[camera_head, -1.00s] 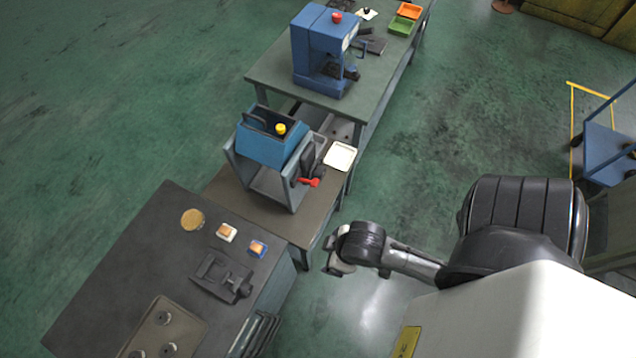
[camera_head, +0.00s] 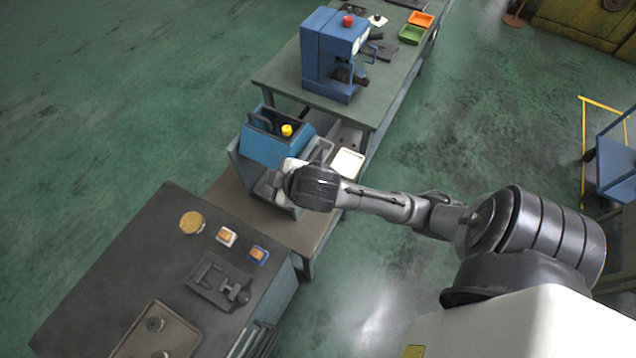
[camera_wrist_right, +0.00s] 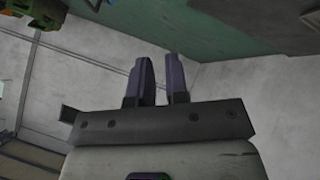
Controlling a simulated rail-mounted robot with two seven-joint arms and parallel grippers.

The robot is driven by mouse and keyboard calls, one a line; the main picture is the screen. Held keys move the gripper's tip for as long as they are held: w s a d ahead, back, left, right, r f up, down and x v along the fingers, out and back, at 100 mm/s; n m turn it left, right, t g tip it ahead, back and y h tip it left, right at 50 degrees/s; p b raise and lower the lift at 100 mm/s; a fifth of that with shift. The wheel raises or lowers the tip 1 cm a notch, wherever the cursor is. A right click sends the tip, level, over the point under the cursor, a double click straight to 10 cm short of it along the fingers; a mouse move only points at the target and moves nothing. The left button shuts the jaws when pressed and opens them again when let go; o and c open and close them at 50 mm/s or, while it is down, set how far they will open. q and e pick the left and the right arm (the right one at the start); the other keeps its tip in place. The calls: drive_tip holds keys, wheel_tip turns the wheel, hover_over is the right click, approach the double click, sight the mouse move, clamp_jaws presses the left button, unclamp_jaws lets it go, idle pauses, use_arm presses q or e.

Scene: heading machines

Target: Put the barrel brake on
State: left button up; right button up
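The blue machine (camera_head: 268,142) with a yellow button (camera_head: 287,130) stands on the middle bench. The red lever on its front right side is hidden now behind my arm. The arm comes in from the right. Its gripper (camera_head: 268,184) is at the front of the machine, and its fingers are mostly hidden in the head view. I cannot tell whether it touches the lever. In the right wrist view, my right gripper (camera_wrist_right: 160,68) has its two fingers apart, with nothing seen between them. My left gripper is not in view.
A white tray (camera_head: 348,163) lies right of the machine. A taller blue machine (camera_head: 334,55) stands on the bench behind. The near dark bench (camera_head: 115,255) holds a tray, small boxes and a fixture. Open green floor (camera_head: 455,130) lies to the right.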

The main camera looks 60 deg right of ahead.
drive_tip(key=shift+n+g+h, duration=0.5)
drive_tip(key=shift+n+h, duration=0.2)
drive_tip(key=w+d, duration=0.2)
drive_tip(key=w+d+b, duration=0.1)
drive_tip(key=w+d, duration=0.2)
drive_tip(key=w+d+b, duration=0.1)
drive_tip(key=w+d, duration=0.1)
drive_tip(key=d, duration=0.1)
drive_tip(key=shift+w+d+r, duration=0.1)
drive_tip(key=shift+w+r, duration=0.1)
drive_tip(key=shift+r, duration=0.15)
clamp_jaws()
drive_tip(key=w+d+f+g, duration=0.1)
drive_tip(key=d+g, duration=0.1)
drive_tip(key=d, duration=0.5)
drive_tip(key=s+d+f+n+g+y, duration=0.2)
drive_tip(key=s+d+f+n+g, duration=0.15)
drive_tip(key=d+f+g, duration=0.2)
drive_tip(key=s+a+n+y, duration=0.1)
drive_tip(key=n, duration=0.2)
drive_tip(key=s+a+f+n+g+y, duration=0.1)
drive_tip(key=n+y, duration=0.1)
drive_tip(key=s+a+f+n+g+y, duration=0.1)
drive_tip(key=n+y, duration=0.1)
drive_tip(key=n, duration=0.1)
drive_tip(key=shift+s+n+b, duration=0.15)
drive_tip(key=shift+n+b, duration=0.2)
drive_tip(key=shift+b, duration=0.05)
drive_tip(key=shift+a+f, duration=0.1)
drive_tip(key=shift+f, duration=0.05)
